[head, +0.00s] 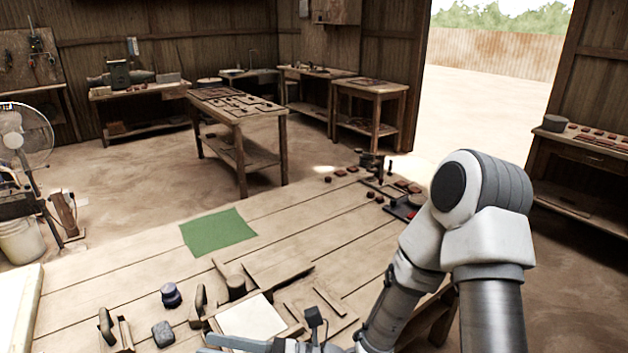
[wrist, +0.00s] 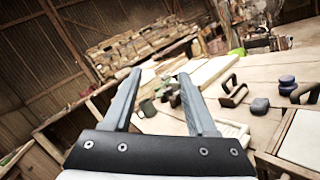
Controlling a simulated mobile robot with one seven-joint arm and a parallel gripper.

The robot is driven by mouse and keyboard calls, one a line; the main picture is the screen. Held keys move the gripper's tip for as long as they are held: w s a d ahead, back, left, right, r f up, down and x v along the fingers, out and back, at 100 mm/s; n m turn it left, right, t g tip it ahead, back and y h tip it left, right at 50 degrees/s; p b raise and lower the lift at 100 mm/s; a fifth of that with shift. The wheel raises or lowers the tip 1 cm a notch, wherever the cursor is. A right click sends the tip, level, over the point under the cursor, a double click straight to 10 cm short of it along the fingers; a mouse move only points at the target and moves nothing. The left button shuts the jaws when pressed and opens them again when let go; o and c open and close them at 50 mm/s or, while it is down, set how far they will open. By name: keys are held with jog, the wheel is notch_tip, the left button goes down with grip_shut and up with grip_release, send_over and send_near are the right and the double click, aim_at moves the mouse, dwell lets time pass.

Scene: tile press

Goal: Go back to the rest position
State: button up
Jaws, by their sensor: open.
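My gripper (head: 240,343) shows at the bottom edge of the head view, partly cut off, low over the near part of the wooden workbench (head: 110,265). My arm comes in from the right. In the wrist view my gripper (wrist: 160,74) has its two grey fingers spread wide with nothing between them. It looks out across the room, tilted, with the bench to the right. A white square plate (head: 250,317) lies on the bench beside the gripper in the head view.
A green mat (head: 218,232) lies mid-bench with clear boards around it. Near the gripper stand a dark blue jar (head: 171,295), a grey block (head: 163,334) and wooden handled tools (head: 198,306). Small dark tiles and tools lie at the far right bench end. A fan (head: 25,138) stands left.

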jog(key=s+d+r+n+g+h, duration=0.2)
jog(key=s+d+n+g+h, duration=0.6)
jog(key=n, duration=0.9)
jog(key=w+d+r+n+t+h, duration=0.1)
jog(key=d+r+n+t+h, duration=0.3)
jog(key=d, duration=0.6)
jog(key=w+d+r+n+t+h, duration=0.1)
jog(key=d+r+n+t+h, duration=0.3)
jog(key=d+r+t+h, duration=0.2)
jog(key=d+t+h, duration=0.2)
jog(key=d, duration=0.2)
jog(key=shift+w+d+r+t+p, duration=0.15)
jog(key=shift+w+d+t+p, duration=0.15)
jog(key=shift+d, duration=0.1)
jog(key=shift+s+a, duration=0.1)
